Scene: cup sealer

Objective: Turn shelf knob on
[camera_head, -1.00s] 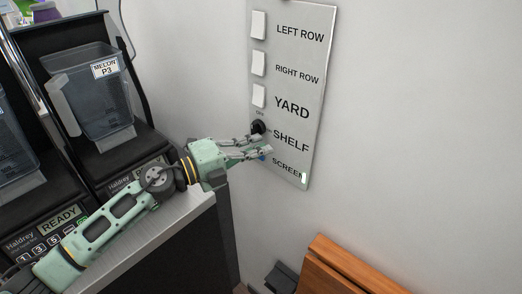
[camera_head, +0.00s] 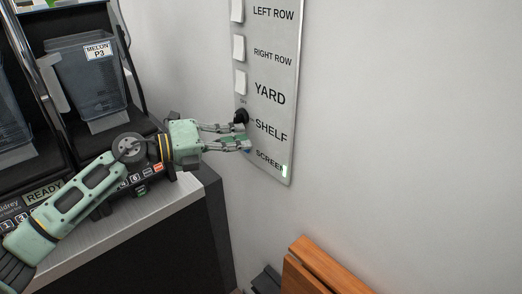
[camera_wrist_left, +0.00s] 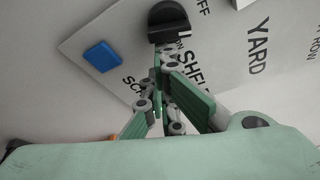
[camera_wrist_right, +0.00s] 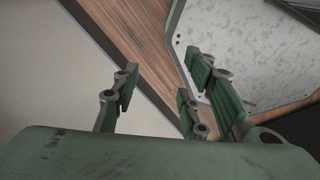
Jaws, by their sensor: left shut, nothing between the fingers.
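The shelf knob (camera_head: 240,116) is a round black knob on the metal wall panel (camera_head: 278,110), left of the word SHELF. In the left wrist view the knob (camera_wrist_left: 168,18) is at the top centre, with OFF and ON printed beside it; its exact setting is hard to tell. My left gripper (camera_head: 246,136) is at the panel just below the knob. In the left wrist view its fingers (camera_wrist_left: 163,62) are drawn together, tips close to the knob's edge, with nothing held. My right gripper (camera_wrist_right: 160,82) shows only in its wrist view, fingers apart and empty.
White switches (camera_head: 239,48) line the panel above the knob. A blue button (camera_wrist_left: 103,56) sits beside SCREEN. A counter edge (camera_head: 160,212) and a dispenser with a clear bin (camera_head: 88,88) stand at left. A wooden piece (camera_head: 325,270) is at lower right.

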